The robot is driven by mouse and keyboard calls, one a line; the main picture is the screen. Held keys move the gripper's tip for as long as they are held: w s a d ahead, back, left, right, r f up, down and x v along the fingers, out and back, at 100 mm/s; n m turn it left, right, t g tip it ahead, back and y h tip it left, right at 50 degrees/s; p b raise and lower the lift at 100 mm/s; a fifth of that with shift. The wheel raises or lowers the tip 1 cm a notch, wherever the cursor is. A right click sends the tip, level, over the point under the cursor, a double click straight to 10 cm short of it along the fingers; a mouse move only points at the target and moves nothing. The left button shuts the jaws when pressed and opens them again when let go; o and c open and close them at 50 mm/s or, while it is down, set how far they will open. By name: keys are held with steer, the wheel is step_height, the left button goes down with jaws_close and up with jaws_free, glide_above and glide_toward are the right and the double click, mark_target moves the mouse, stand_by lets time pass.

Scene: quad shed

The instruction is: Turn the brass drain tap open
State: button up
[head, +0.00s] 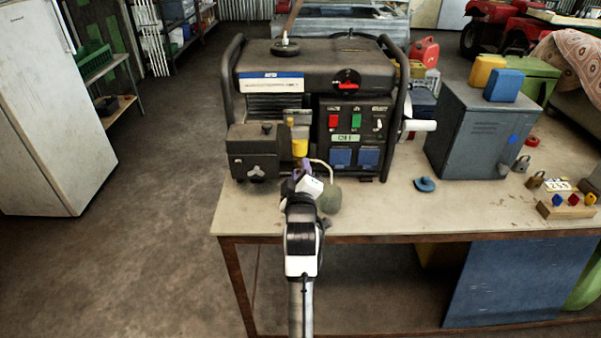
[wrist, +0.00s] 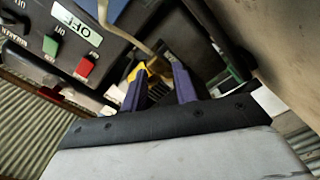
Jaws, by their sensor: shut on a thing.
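The generator (head: 315,75) stands on the bench, with a yellow bowl (head: 300,145) low on its front. My gripper (head: 301,170) is just below this bowl, close against the generator's front. In the wrist view, the purple fingers of my gripper (wrist: 160,75) stand a little apart at the generator's front, with a yellow part (wrist: 139,70) by the left fingertip. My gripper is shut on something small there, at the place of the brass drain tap. The tap itself is hidden by the fingers, and its angle cannot be told.
A pale hose (head: 325,165) curves down beside my gripper to a round greenish object (head: 329,197) on the bench (head: 390,211). A black box (head: 254,152) is close on the left. The bench front is mostly clear; a grey cabinet (head: 470,135) stands to the right.

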steer(key=n, duration=0.6)
steer(key=shift+n+b, duration=0.3)
steer(key=shift+b, duration=0.05)
stand_by(0.3)
steer(key=o, duration=1)
steer(key=shift+s, duration=0.15)
steer(key=shift+s+b, duration=0.45)
steer(key=shift+s, duration=6.35)
